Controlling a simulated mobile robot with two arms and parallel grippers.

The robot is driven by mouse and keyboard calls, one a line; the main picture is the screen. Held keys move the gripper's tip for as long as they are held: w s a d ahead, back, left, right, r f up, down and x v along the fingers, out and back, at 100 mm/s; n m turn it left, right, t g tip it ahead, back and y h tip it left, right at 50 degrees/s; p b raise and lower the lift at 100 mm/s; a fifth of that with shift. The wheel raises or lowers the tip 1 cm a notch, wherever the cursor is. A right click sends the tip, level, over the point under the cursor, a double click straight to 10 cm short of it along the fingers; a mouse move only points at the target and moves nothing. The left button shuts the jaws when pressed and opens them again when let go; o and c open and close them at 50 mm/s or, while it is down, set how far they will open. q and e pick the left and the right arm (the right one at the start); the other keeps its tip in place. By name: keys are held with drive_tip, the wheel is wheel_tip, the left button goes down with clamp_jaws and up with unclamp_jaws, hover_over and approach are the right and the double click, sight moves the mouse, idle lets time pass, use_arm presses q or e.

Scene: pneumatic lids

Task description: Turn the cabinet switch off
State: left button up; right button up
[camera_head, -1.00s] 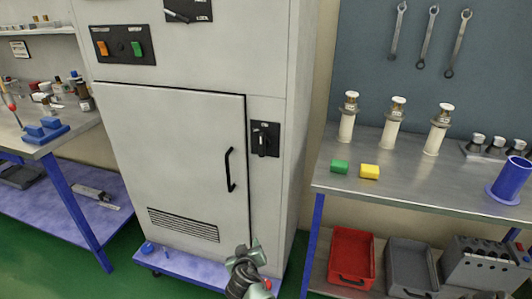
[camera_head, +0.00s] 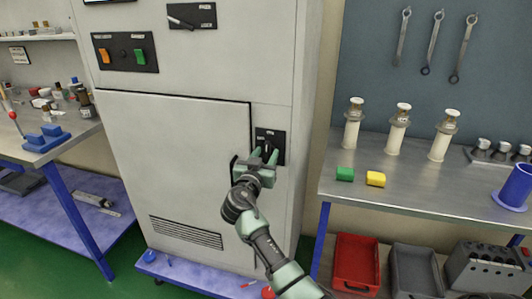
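The cabinet (camera_head: 175,150) is tall and light grey, with a large door on its front. A rotary switch on a black plate (camera_head: 277,136) is mounted right of the door. My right gripper (camera_head: 264,155) is in front of this plate, its two green fingertips at the knob with a small gap between them. The gripper hides most of the knob, so I cannot tell its angle or whether the fingers touch it. My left gripper is not in view.
Higher on the cabinet are a panel with orange and green switches (camera_head: 124,52) and another black switch plate (camera_head: 191,16). A metal workbench (camera_head: 420,196) stands to the right with green and yellow blocks. Another bench (camera_head: 70,140) stands to the left.

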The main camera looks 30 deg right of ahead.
drive_tip(key=shift+w+d, duration=0.15)
drive_tip(key=shift+w, duration=0.05)
drive_tip(key=shift+c, duration=0.3)
clamp_jaws()
